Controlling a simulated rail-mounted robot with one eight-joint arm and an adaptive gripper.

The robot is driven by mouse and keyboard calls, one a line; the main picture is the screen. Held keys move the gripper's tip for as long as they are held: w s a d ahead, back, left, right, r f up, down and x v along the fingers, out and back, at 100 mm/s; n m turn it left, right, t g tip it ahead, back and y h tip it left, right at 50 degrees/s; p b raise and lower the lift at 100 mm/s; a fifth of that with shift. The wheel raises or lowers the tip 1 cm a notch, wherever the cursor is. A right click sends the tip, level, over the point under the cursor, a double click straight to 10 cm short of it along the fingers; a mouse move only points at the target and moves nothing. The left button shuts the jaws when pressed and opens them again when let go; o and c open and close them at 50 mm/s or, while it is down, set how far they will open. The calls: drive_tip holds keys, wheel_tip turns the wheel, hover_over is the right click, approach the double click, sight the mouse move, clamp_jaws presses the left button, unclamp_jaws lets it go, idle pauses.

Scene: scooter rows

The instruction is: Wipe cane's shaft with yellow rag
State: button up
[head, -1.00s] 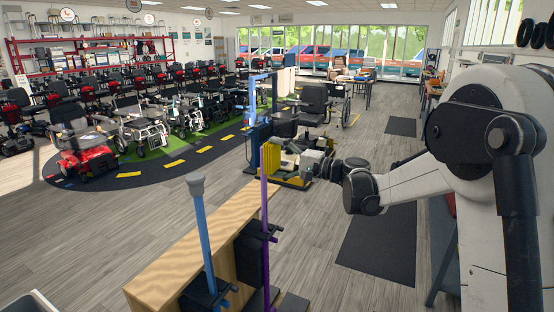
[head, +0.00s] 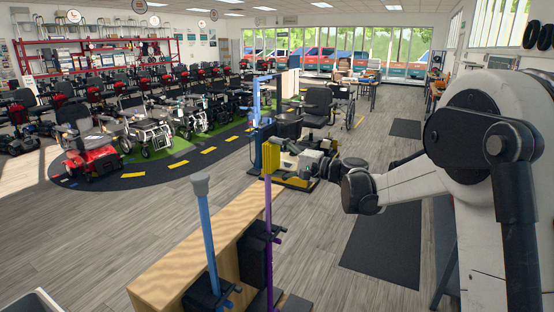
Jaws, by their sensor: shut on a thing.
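A thin purple cane (head: 268,215) stands upright at the end of a wooden-topped stand (head: 175,270). A blue cane (head: 207,235) with a grey top stands to its left. My gripper (head: 283,157) is small in the picture and shut on the yellow rag (head: 271,158). The rag is at the upper end of the purple cane's shaft and hides that part of it. I cannot tell whether the rag touches the shaft or is just in front of it.
Black holders (head: 256,258) hang at the stand's side near the cane. A mobility chair (head: 318,108) stands behind my gripper. Scooters, one of them red (head: 93,160), fill the left. The grey floor (head: 130,225) left of the stand is clear.

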drive_tip(key=shift+w+a, duration=0.1)
drive_tip(key=shift+a, duration=0.1)
drive_tip(key=w, duration=0.1)
drive_tip(key=w+d+b, duration=0.1)
drive_tip(key=w, duration=0.1)
drive_tip(key=shift+w+d, duration=0.3)
idle(0.4)
drive_tip(key=shift+s+a+b, duration=0.35)
drive_tip(key=shift+s+a, duration=0.15)
drive_tip(key=shift+s, duration=0.4)
drive_tip(key=shift+s+a+b, duration=0.3)
drive_tip(key=shift+s+a, duration=0.2)
drive_tip(key=shift+s, duration=0.4)
drive_tip(key=shift+d, duration=0.1)
drive_tip(key=shift+b+v, duration=0.4)
drive_tip(key=shift+v, duration=2.45)
